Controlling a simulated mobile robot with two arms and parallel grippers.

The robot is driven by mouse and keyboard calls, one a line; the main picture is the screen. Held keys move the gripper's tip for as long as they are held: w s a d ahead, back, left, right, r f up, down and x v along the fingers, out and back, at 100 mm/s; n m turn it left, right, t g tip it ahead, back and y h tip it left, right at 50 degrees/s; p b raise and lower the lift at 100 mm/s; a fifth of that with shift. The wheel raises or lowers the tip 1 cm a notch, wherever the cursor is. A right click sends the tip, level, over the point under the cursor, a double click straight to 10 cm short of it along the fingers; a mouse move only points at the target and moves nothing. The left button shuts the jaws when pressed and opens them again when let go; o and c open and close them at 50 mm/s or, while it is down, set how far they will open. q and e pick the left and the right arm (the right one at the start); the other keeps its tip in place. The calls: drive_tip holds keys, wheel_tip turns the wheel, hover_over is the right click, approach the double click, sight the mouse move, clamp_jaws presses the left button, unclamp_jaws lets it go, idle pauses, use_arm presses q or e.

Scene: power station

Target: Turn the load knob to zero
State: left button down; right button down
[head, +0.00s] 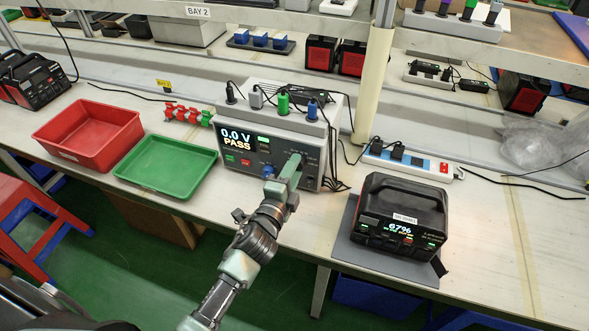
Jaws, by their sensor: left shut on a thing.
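The grey tester (235,165) stands on the bench in the middle of the head view. Its screen (236,138) reads "0.0 V" and "PASS". My left gripper (294,161) is at the right part of the tester's front panel, shut, with its fingers against the panel. The load knob is hidden behind the gripper, so its angle cannot be read; the gripper appears shut on it. My right gripper is not in view.
A green tray (167,185) and red bin (88,155) are to the left. A power strip (415,163), cables and a post (374,80) stand behind.

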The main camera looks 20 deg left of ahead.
use_arm(q)
drive_tip(key=shift+n, duration=1.4)
drive_tip(key=c, duration=0.9)
unclamp_jaws()
drive_tip(key=shift+s, duration=0.15)
drive_tip(key=s, duration=0.7)
drive_tip(key=shift+s+a+r+b, duration=0.15)
drive_tip(key=shift+s+a+b, duration=0.15)
drive_tip(key=shift+b, duration=0.1)
